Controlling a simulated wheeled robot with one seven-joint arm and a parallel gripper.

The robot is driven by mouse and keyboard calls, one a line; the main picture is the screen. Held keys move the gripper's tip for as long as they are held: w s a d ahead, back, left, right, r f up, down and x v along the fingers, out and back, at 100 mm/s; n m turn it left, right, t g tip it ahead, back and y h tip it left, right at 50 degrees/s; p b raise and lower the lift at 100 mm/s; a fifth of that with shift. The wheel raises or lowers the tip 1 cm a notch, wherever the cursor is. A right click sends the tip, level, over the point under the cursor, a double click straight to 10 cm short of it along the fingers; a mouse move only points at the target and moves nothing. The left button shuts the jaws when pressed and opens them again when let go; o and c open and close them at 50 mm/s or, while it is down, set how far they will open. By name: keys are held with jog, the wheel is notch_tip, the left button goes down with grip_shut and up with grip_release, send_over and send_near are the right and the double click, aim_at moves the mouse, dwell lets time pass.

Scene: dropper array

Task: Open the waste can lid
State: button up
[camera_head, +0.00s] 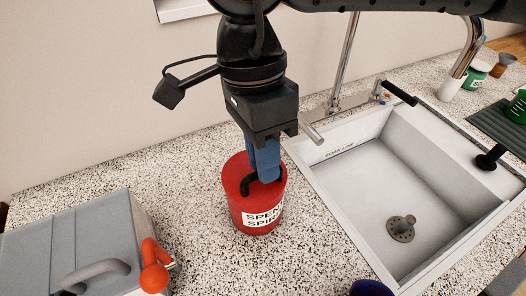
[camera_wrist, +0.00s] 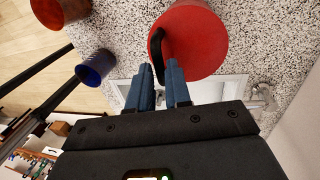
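The waste can (camera_head: 243,213) is red and round, with a white label partly reading "SPEN... SPIR...". It stands upright on the speckled counter, left of the sink. Its red lid (camera_head: 234,172) lies flat on top and looks closed. The wrist view also shows the lid (camera_wrist: 195,42). A curved black handle (camera_head: 247,185) rises from the lid, and it also shows in the wrist view (camera_wrist: 157,42). My gripper (camera_head: 264,176) points down over the lid. In the wrist view, its blue fingers (camera_wrist: 158,66) are apart, with the handle's near end between them. A gap seems to show beside the handle.
A white sink (camera_head: 375,185) with a chrome faucet (camera_head: 345,60) lies to the right. A grey box (camera_head: 75,235) with a handle and a red-orange item (camera_head: 154,265) are at the lower left. A blue cup (camera_head: 370,289) is at the front edge. Counter behind the can is clear.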

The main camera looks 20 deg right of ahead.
grip_shut()
dwell(1.0)
